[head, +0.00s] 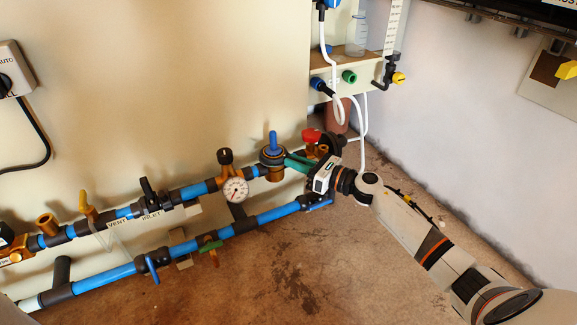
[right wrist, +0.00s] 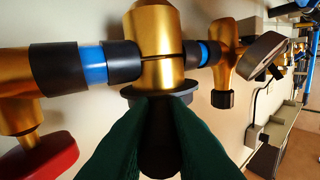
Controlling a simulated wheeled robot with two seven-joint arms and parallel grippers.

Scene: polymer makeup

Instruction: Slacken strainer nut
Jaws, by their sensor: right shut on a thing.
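The strainer has a brass body (right wrist: 156,45) in the blue pipe line, between a red-knobbed valve and a round gauge. Its nut (right wrist: 187,97) is a black flanged collar, seen below the brass body in the right wrist view. In the head view the black collar (head: 268,157) sits on top of the brass body, with a blue upright part above it. My right gripper (head: 297,162) reaches in from the right. Its green fingers (right wrist: 160,108) are shut on the nut, one on each side, and hide part of it. My left gripper is not in view.
The red knob (head: 312,135) stands close to my right gripper. The pressure gauge (head: 236,190) is to the left. A second blue pipe (head: 278,213) runs below. White hoses (head: 364,130) hang from a wall shelf. The floor in front is clear.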

